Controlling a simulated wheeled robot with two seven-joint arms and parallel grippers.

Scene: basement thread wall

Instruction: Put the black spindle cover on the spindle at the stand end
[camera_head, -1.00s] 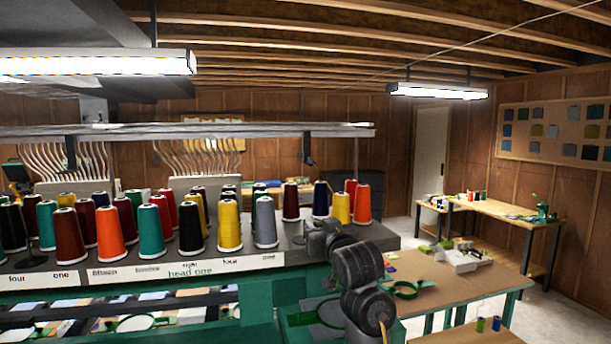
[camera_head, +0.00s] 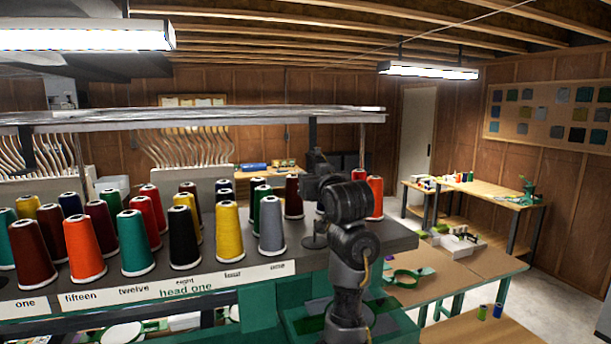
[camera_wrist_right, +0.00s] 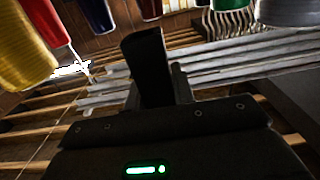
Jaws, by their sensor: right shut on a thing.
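My right gripper (camera_head: 314,172) is raised above the right end of the thread stand (camera_head: 390,240), over the round dark base of a spindle (camera_head: 314,241). The base sits right of the grey cone, and my arm partly hides that area. In the right wrist view, a tall black piece (camera_wrist_right: 147,68) stands at the jaws; it looks like the black spindle cover held there, though cover and finger are hard to tell apart in the dark. In the head view the cover is too small and dark to make out. My left gripper is not in view.
Thread cones stand in rows on the stand, the grey cone (camera_head: 271,226) nearest the spindle. A workbench (camera_head: 470,262) stands at the right.

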